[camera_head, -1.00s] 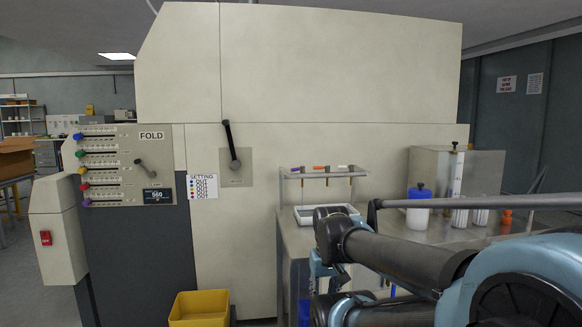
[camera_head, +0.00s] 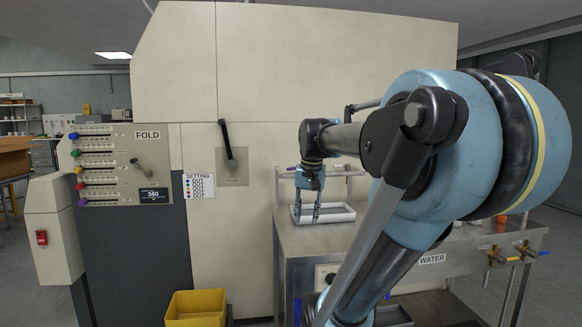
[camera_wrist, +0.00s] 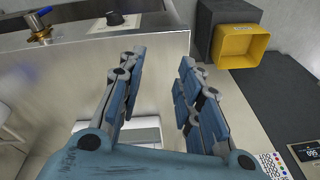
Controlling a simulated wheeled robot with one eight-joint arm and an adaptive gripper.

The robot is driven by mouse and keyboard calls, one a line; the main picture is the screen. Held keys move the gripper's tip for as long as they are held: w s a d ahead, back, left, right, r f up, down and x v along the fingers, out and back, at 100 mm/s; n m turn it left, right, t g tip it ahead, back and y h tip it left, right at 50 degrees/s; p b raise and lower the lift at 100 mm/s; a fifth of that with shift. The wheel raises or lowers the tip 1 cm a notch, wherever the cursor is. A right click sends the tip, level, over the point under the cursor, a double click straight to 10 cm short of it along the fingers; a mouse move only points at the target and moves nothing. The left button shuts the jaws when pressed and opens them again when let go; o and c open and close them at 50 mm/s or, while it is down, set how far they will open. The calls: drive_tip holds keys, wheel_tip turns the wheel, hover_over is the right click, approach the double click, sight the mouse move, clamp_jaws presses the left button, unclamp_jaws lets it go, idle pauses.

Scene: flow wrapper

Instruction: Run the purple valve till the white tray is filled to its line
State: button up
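The white tray (camera_head: 338,213) sits on the steel bench under the dispensing rack. Its fill line and contents cannot be made out. A small purple-blue handle (camera_head: 291,168) shows at the rack's left end, beside my wrist; it appears to be the purple valve. The rack's other valves are hidden behind my arm. My gripper (camera_head: 303,219) points down at the tray's left end, and I cannot tell whether it touches the tray. In the wrist view, my gripper (camera_wrist: 158,72) is open and empty, with a white surface that looks like the tray (camera_wrist: 148,137) below.
The steel bench (camera_head: 290,240) has a black knob (camera_head: 330,278) and brass taps (camera_head: 497,255) in front. A yellow bin (camera_head: 196,308) stands on the floor left of the bench. The machine panel (camera_head: 115,165) has coloured sliders. A setting chart (camera_head: 199,187) hangs beside it.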

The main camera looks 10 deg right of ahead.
drive_tip(key=w+r+m, duration=0.3)
drive_tip(key=w+r, duration=1)
drive_tip(key=r, duration=0.2)
drive_tip(key=m, duration=0.5)
approach(292, 168)
drive_tip(key=shift+y, duration=0.4)
drive_tip(key=x, duration=0.8)
drive_tip(key=shift+w+d, duration=0.3)
clamp_jaws()
